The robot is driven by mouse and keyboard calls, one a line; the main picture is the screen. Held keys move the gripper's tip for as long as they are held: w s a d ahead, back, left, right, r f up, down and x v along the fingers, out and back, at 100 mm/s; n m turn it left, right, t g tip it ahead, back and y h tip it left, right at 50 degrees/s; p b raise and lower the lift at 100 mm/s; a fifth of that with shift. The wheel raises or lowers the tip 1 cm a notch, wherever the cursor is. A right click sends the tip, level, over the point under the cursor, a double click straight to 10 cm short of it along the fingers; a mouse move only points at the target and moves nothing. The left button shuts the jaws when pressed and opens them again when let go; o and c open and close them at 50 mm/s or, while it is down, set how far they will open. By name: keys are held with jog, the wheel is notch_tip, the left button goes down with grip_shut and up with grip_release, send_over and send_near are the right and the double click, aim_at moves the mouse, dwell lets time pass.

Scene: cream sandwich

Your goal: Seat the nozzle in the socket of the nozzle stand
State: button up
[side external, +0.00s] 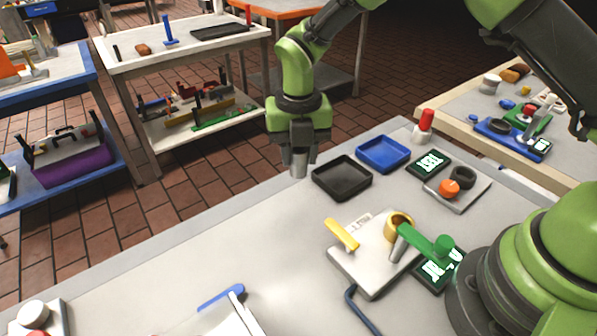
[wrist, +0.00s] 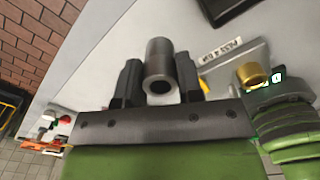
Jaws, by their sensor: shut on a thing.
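The nozzle (side external: 299,166) is a grey metal cylinder, upright below my gripper (side external: 298,150). My gripper is shut on it and holds it near the table's far edge, left of the black tray. In the wrist view, the nozzle (wrist: 159,55) lies between the two dark fingers, its round opening facing the camera. A light plate (side external: 362,277) carries a gold ring (side external: 398,222), a yellow lever (side external: 341,235) and a green handle (side external: 430,244); the ring looks like a socket, but I cannot tell for certain that this is the nozzle stand. The nozzle is well apart from it.
A black tray (side external: 342,188) and a blue tray (side external: 383,154) stand right of my gripper. A small plate (side external: 470,198) holds an orange knob (side external: 449,189) and a black ring (side external: 462,177). Display boxes stand nearby. The table's left middle is clear.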

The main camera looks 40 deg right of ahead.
notch_tip(320, 180, up, 3)
jog(key=shift+f, duration=0.1)
jog(key=shift+d, duration=0.1)
jog(key=s+d+m, duration=0.1)
jog(key=d+m, duration=0.4)
jog(key=d, duration=0.6)
jog(key=s+d+r+m, duration=0.1)
jog(key=s+d+m, duration=1.2)
jog(key=s+d, duration=0.45)
jog(key=f, duration=0.6)
jog(key=w+d+f, duration=0.1)
jog(key=f, duration=0.2)
